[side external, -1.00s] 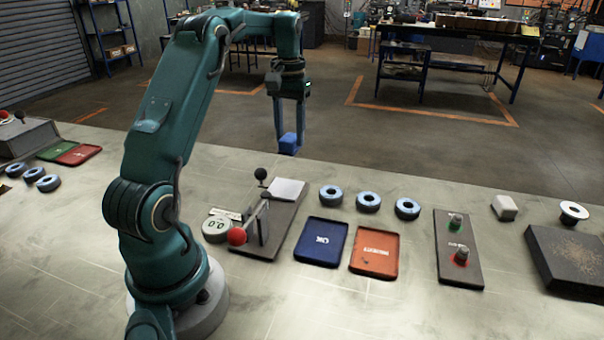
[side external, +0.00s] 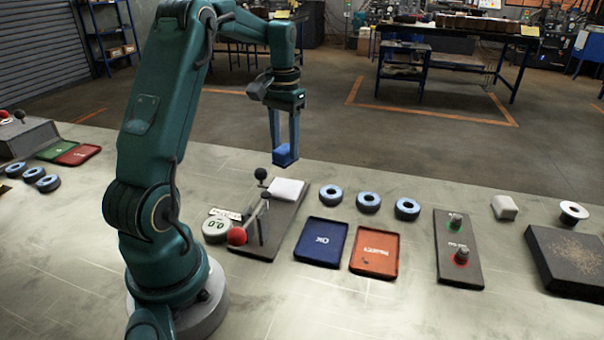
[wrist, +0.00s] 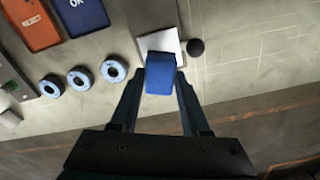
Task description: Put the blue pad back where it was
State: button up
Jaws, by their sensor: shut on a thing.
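My gripper (side external: 285,150) is shut on the blue pad (side external: 284,160) and holds it in the air near the far edge of the bench. The wrist view shows the blue pad (wrist: 160,75) between my fingertips. Below it is a dark fixture (side external: 284,225) with a white plate (side external: 286,189), a black knob (side external: 260,174) and a lever with a red ball (side external: 237,236). In the wrist view the pad overlaps the white plate (wrist: 150,42), with the black knob (wrist: 195,47) beside it. The pad appears above the plate, apart from it.
A blue OK tray (side external: 321,242) and an orange tray (side external: 374,251) lie in front. A gauge (side external: 215,229) stands left of the fixture. A button panel (side external: 458,248) is further right.

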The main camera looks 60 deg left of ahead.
jog(key=s+d+m, duration=0.1)
jog(key=s+d, duration=0.2)
jog(key=s, duration=0.1)
jog(key=s+d+r+m, duration=0.1)
jog(key=s+d+m, duration=0.1)
jog(key=s+d, duration=0.2)
jog(key=s+d+r+m, duration=0.1)
jog(key=s+d+m, duration=0.1)
jog(key=s+d, duration=0.1)
jog(key=shift+s+d, duration=0.4)
jog(key=shift+d, duration=0.3)
jog(key=shift+s+d+r, duration=0.1)
jog(key=shift+d, duration=0.05)
jog(key=w+d+f, duration=0.1)
jog(key=d+f, duration=0.1)
jog(key=d, duration=0.1)
jog(key=w+d+f, duration=0.1)
jog(key=d+f, duration=0.1)
jog(key=d, duration=0.2)
jog(key=w+d+f, duration=0.1)
jog(key=d+f, duration=0.1)
jog(key=d, duration=0.2)
jog(key=shift+w+f, duration=0.3)
jog(key=shift+w, duration=0.05)
jog(key=shift+f, duration=2.05)
jog(key=shift+f, duration=0.15)
jog(key=o, duration=1.2)
